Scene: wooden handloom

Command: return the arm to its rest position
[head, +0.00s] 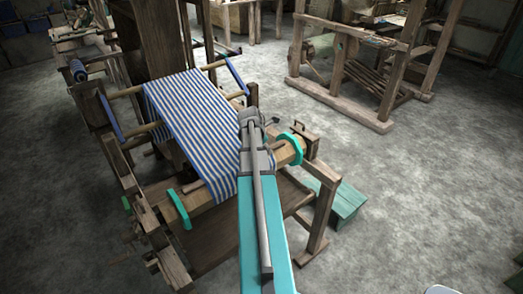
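My arm reaches up from the bottom of the head view, and my gripper (252,122) is at its far end. My gripper appears over the right edge of the blue and white striped cloth (190,115) on the wooden handloom. It is small and seen from behind, so I cannot tell whether its fingers are open or shut, or whether it touches anything. The front beam (206,200) of the loom carries a teal ring (291,149) at its right end and a teal piece (179,208) at its left.
A teal box (347,206) stands on the floor beside the loom's right front leg (322,215). Another wooden frame (345,100) stands at the back right. The concrete floor (430,180) is clear on the right.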

